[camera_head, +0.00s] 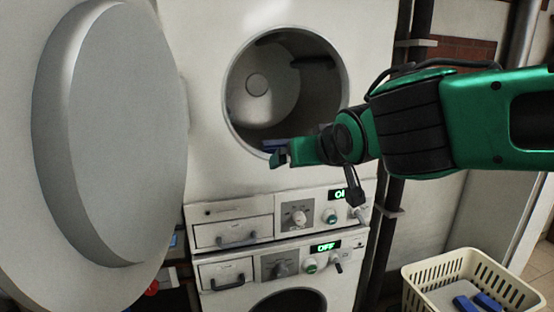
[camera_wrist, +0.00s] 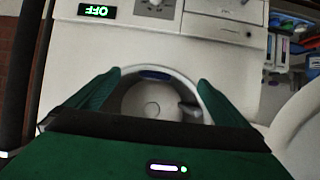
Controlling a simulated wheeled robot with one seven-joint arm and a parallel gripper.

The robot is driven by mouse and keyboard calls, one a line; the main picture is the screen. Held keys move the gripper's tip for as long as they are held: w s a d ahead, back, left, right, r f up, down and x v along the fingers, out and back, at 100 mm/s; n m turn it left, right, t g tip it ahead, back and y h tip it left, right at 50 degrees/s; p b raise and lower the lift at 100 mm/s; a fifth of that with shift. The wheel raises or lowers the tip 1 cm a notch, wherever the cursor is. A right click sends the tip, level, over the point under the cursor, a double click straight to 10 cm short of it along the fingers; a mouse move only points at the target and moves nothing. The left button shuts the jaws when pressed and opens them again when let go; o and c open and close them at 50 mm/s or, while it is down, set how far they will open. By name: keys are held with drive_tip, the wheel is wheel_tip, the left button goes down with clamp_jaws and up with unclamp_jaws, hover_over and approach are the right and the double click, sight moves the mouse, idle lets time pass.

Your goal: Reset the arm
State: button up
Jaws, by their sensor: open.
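My gripper (camera_head: 283,155) is at the end of my green arm, in front of the lower rim of the upper machine's round drum opening (camera_head: 250,118). In the wrist view, the fingers of my gripper (camera_wrist: 155,92) are spread apart on either side of that opening, with nothing held between them. A small blue item (camera_head: 272,144) shows at the opening's lower edge, partly hidden behind the gripper. A blue patch (camera_wrist: 150,74) also shows at the rim in the wrist view.
The upper machine's round door (camera_head: 115,130) stands wide open at the left. A second machine (camera_head: 300,290) sits below; its display reads OFF. A cream basket (camera_head: 430,278) with blue items (camera_head: 488,301) stands at the lower right. Dark pipes (camera_head: 395,150) run upright behind my arm.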

drive_tip(key=s+d+f+m+g+h, duration=0.25)
drive_tip(key=d+f, duration=0.35)
drive_tip(key=d, duration=0.6)
drive_tip(key=s+d+f+m+g+h, duration=0.2)
drive_tip(key=s+d+f+g, duration=0.3)
drive_tip(key=d, duration=0.8)
drive_tip(key=s+d+f+m+g, duration=0.1)
drive_tip(key=s+d+f, duration=0.2)
drive_tip(key=s, duration=0.4)
drive_tip(key=s+d+f+m+g+y, duration=0.1)
drive_tip(key=s+d+f+m+g, duration=0.1)
drive_tip(key=s, duration=0.5)
drive_tip(key=s+d+f+m+g+y, duration=0.1)
drive_tip(key=s+d+f, duration=0.3)
drive_tip(key=s, duration=0.4)
drive_tip(key=shift+d+f+m, duration=0.35)
drive_tip(key=shift+f, duration=0.4)
drive_tip(key=shift+g, duration=0.25)
drive_tip(key=shift+w+f, duration=0.25)
drive_tip(key=shift+w, duration=0.3)
